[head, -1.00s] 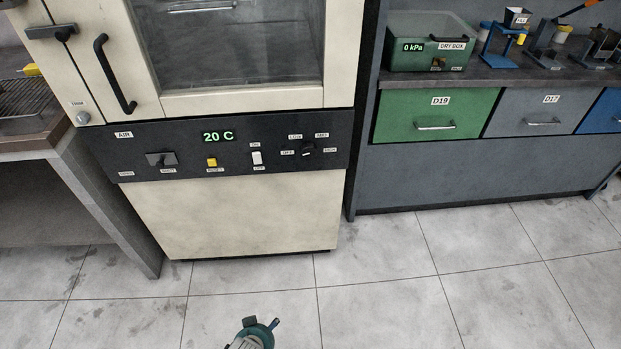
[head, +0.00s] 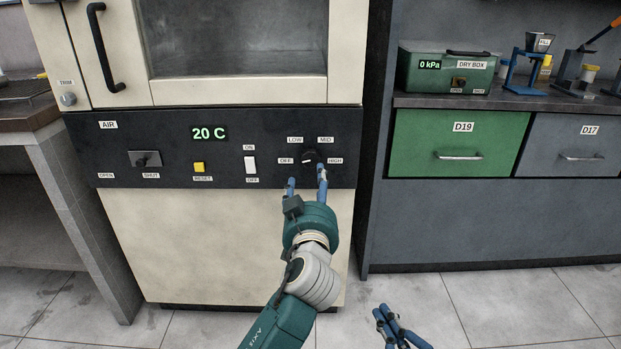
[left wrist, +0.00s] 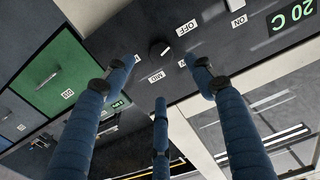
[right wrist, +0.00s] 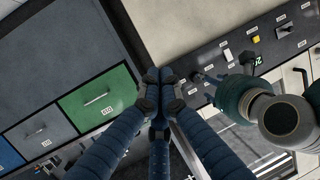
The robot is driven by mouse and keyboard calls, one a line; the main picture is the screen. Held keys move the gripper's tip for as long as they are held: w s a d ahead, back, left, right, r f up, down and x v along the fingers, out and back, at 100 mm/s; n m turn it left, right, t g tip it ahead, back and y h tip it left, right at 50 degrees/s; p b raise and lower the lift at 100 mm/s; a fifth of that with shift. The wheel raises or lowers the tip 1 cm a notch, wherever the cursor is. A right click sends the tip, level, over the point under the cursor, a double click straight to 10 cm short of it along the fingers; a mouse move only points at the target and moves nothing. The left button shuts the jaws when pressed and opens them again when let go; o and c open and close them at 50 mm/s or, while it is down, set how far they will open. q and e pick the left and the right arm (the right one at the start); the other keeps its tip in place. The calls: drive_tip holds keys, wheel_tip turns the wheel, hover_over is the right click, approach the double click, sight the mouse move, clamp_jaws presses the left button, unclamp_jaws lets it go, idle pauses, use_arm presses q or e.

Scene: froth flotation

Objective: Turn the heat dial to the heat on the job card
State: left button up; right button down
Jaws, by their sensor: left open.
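The heat dial (head: 308,157) is a black knob on the dark front panel, ringed by OFF, LOW, MID and HIGH labels. Its white mark appears to point left toward OFF. It also shows in the left wrist view (left wrist: 160,48). My left gripper (head: 307,182) is open just below and in front of the dial, its fingertips apart on either side; I cannot tell whether they touch it. My right gripper (head: 384,318) is low over the floor to the right, its blue fingers drawn together and empty in the right wrist view (right wrist: 160,82). No job card shows.
The panel also holds a green 20 C display (head: 210,133), a yellow reset button (head: 199,167), a white on/off switch (head: 250,165) and an air lever (head: 146,159). A counter with a green drawer (head: 459,150) and dry box (head: 446,70) stands right. The floor in front is clear.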

sight(311, 163)
use_arm(q)
drive_tip(key=w+b, duration=0.1)
drive_tip(key=w, duration=0.5)
drive_tip(key=shift+f, duration=0.1)
drive_tip(key=w+b, duration=0.1)
drive_tip(key=w, duration=0.3)
drive_tip(key=shift+w, duration=0.25)
use_arm(e)
wheel_tip(311, 163, up, 12)
drive_tip(key=a+t+y, duration=0.1)
drive_tip(key=t+y, duration=0.1)
drive_tip(key=t, duration=0.4)
drive_tip(key=shift+w+a, duration=0.25)
drive_tip(key=shift+a, duration=0.1)
drive_tip(key=shift+r, duration=0.1)
use_arm(q)
drive_tip(key=shift+f, duration=0.1)
drive_tip(key=c, duration=1.1)
